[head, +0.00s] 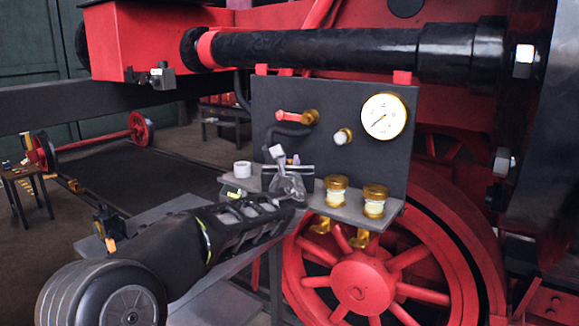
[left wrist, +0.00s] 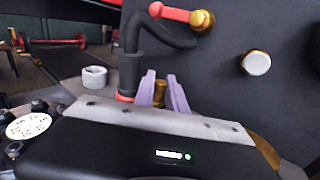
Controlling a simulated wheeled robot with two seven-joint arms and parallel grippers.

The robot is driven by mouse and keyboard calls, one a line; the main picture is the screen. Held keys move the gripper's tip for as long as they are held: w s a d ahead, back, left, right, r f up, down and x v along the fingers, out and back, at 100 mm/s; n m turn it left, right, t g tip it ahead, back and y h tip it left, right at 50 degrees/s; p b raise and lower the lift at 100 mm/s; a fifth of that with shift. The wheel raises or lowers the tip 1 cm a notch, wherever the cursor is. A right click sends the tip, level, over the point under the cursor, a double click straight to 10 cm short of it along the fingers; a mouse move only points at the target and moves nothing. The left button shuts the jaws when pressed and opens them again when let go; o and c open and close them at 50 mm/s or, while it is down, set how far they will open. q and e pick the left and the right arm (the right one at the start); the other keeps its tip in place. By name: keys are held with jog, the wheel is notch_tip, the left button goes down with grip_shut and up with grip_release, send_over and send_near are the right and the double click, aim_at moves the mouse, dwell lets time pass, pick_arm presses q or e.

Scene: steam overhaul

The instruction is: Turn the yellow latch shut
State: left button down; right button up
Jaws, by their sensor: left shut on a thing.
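My left gripper (head: 286,156) reaches in from the left to the dark panel, above its small shelf. In the left wrist view its two pale purple fingers (left wrist: 163,90) are shut on a small brass-yellow piece (left wrist: 159,93), which I take to be the yellow latch. Only a little of that piece shows between the fingers, so its angle cannot be told. In the head view the fingers and hand hide it. My right gripper is not in view.
The dark panel (head: 335,100) carries a red-handled valve (head: 293,116), a white knob (head: 342,136) and a round gauge (head: 384,115). A red wheel (head: 362,282) stands below.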

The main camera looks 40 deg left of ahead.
pick_arm(q)
jog(key=m+t+h+b, duration=0.1)
jog(key=h+b, duration=0.1)
jog(key=b, duration=0.1)
jog(key=m+h+b, duration=0.2)
jog(key=b, duration=0.2)
jog(key=f+m+t+h+b, duration=0.1)
jog(key=h+b, duration=0.1)
jog(key=b, duration=0.2)
jog(key=shift+a+t+h, duration=0.3)
jog(key=shift+a, duration=0.05)
jog(key=shift+w+r+m+h+b, duration=0.1)
jog(key=shift+r+m+h+b, duration=0.05)
jog(key=shift+m+h+b, duration=0.5)
jog(key=shift+a+r+m+h, duration=0.1)
jog(key=shift+r+m+h, duration=0.1)
jog(key=shift+m+h, duration=0.45)
jog(key=shift+w+r+m+h+p, duration=0.15)
jog(key=shift+m+h+p, duration=0.15)
jog(key=shift+h, duration=0.4)
jog(key=m+h+p, duration=0.2)
jog(key=h+p, duration=0.1)
jog(key=m+h+p, duration=0.1)
jog(key=h+p, duration=0.1)
jog(key=shift+w+r, duration=0.1)
jog(key=shift+r, duration=0.15)
jog(key=shift+f+m+g+h+p, duration=0.2)
jog(key=shift+m+g+h+p, duration=0.3)
jog(key=shift+m+h+p, duration=0.1)
